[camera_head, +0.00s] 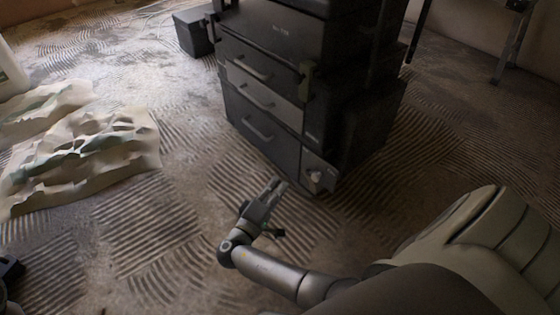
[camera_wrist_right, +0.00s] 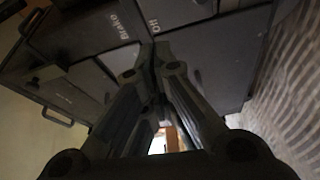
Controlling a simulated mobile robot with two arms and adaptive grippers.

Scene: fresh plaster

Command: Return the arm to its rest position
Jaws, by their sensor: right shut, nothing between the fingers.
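My right arm reaches in from the bottom right of the head view. Its gripper (camera_head: 276,187) is over the floor, in front of the dark drawer cabinet (camera_head: 262,129). In the right wrist view, my right gripper (camera_wrist_right: 148,52) has its fingers together with nothing between them. The cabinet (camera_wrist_right: 205,62) fills much of that view behind the fingertips. I cannot tell whether the fingertips touch it.
Crumpled pale sheeting (camera_head: 85,150) lies on the ridged floor at left. A small dark box (camera_head: 193,33) stands behind the cabinet's left side. A white container (camera_head: 10,72) is at the far left edge. Floor (camera_head: 150,225) left of the arm is clear.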

